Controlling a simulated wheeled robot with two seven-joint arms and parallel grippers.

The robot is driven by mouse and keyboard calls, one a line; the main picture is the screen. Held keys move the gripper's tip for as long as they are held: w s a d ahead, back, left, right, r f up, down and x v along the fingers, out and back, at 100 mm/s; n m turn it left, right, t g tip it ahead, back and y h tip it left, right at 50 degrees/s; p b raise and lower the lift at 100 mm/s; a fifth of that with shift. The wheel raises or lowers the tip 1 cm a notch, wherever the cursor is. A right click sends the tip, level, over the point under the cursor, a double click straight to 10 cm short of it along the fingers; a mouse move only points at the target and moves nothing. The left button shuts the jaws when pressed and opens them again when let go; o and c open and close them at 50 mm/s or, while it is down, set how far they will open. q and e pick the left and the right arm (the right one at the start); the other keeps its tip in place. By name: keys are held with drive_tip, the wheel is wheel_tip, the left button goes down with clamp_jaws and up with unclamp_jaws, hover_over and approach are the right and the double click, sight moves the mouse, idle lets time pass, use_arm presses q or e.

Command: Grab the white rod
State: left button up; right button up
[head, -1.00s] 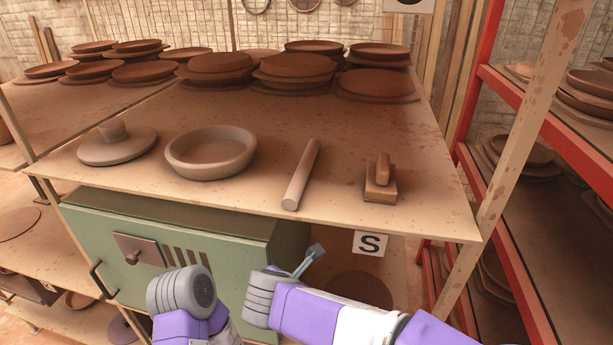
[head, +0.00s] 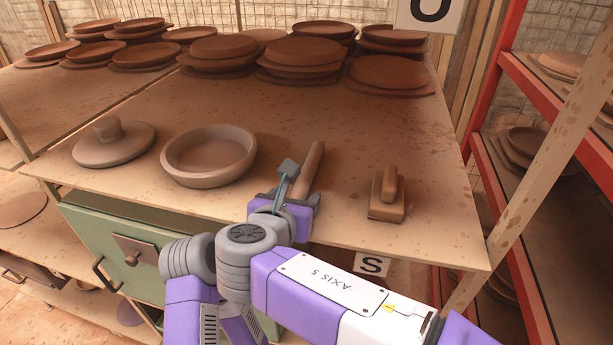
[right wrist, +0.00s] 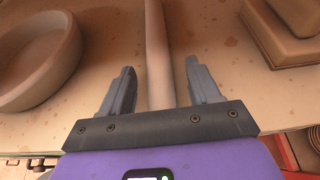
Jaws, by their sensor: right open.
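The white rod (head: 310,167) lies on the wooden shelf top, pointing away from me, its near end hidden behind my right gripper in the head view. In the right wrist view the rod (right wrist: 158,55) runs between the two fingers. My right gripper (head: 292,180) is at the shelf's front edge over the rod's near end. In the right wrist view the right gripper (right wrist: 160,88) is open, with a finger on each side of the rod and a gap to each. My left gripper cannot be made out in the head view.
A round shallow bowl (head: 209,157) stands left of the rod, and a knobbed disc (head: 114,146) farther left. A block with a handle (head: 387,195) lies to the right. Stacked brown plates (head: 303,55) fill the back. A post (head: 545,150) stands right.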

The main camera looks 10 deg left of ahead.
drive_tip(key=shift+w+f, duration=0.2)
drive_tip(key=shift+w, duration=0.3)
drive_tip(key=shift+s+r, duration=0.15)
drive_tip(key=shift+s, duration=0.25)
drive_tip(key=shift+w, duration=0.3)
drive_tip(key=c, duration=0.5)
drive_tip(key=shift+s, duration=0.1)
drive_tip(key=c, duration=0.6)
